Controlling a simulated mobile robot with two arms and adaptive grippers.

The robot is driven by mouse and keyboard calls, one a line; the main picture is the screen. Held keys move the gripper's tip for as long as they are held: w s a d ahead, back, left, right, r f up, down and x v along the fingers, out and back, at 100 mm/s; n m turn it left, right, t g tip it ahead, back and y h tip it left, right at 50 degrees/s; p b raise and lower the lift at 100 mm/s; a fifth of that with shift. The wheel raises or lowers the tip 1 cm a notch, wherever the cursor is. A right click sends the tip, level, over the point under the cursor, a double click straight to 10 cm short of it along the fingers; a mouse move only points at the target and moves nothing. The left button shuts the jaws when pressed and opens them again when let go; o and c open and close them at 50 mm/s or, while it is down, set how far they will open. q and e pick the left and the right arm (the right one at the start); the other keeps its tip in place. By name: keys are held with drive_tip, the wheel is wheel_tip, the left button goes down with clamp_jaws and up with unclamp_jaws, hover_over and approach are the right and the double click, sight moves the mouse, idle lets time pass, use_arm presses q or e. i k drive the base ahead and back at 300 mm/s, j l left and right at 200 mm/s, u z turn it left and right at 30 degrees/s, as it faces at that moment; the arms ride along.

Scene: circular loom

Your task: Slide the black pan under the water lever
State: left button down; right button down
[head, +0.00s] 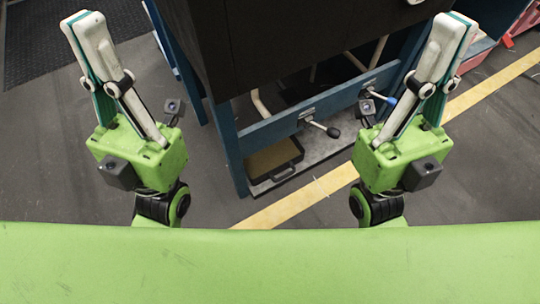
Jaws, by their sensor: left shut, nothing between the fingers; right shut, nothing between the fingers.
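The black pan (279,172) is a shallow dark tray with a brownish inside. It lies low at floor level on a grey base strip, under the blue frame and near its left post. A lever with a blue tip (391,100) sticks out from the frame to the right of the pan. Another lever with a black knob (332,131) sits between them. I cannot tell from labels which is the water lever. My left gripper (88,18) is shut and empty, left of the machine. My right gripper (456,20) is shut and empty, right of it. Both are apart from the pan.
The blue frame (290,124) with a dark panel (270,40) above stands in front of me. A yellow floor line (300,204) runs diagonally past it. A dark mat (70,40) lies at the upper left. A red object (509,38) is at the upper right. Floor in front is clear.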

sight(263, 164)
drive_tip(key=j+z, duration=0.3)
drive_tip(key=j, duration=0.3)
drive_tip(key=j+z, duration=0.35)
drive_tip(key=j, duration=0.2)
drive_tip(key=k+j+z, duration=0.15)
drive_tip(key=j+z, duration=0.15)
drive_tip(key=j, duration=0.25)
